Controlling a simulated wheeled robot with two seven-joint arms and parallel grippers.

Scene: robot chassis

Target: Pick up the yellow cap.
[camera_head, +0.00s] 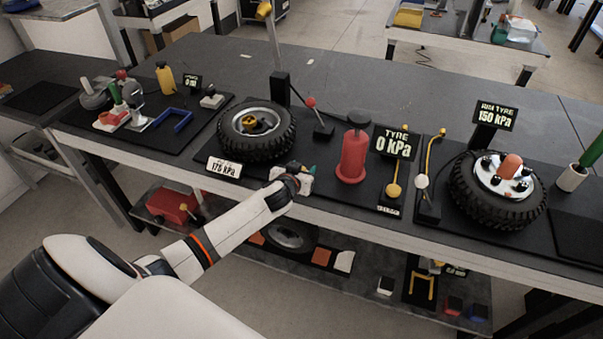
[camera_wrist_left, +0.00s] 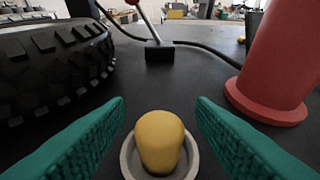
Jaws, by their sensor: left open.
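The yellow cap (camera_wrist_left: 160,140) stands upright in a round grey dish (camera_wrist_left: 131,162) in the left wrist view. My left gripper (camera_wrist_left: 160,104) is open, with one green finger on each side of the cap and a visible gap to both. In the head view, my left gripper (camera_head: 311,171) is low over the front part of the bench, between the left tyre and the red cylinder. The cap is not distinguishable there and seems hidden by the gripper. My right gripper is not in view.
The left tyre (camera_head: 282,141) and red cylinder (camera_head: 353,158) flank the gripper. A red-topped lever (camera_head: 322,130) on a black base stands behind it, with a black hose. A pressure sign (camera_head: 395,143) and a second tyre (camera_head: 470,202) are to the right.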

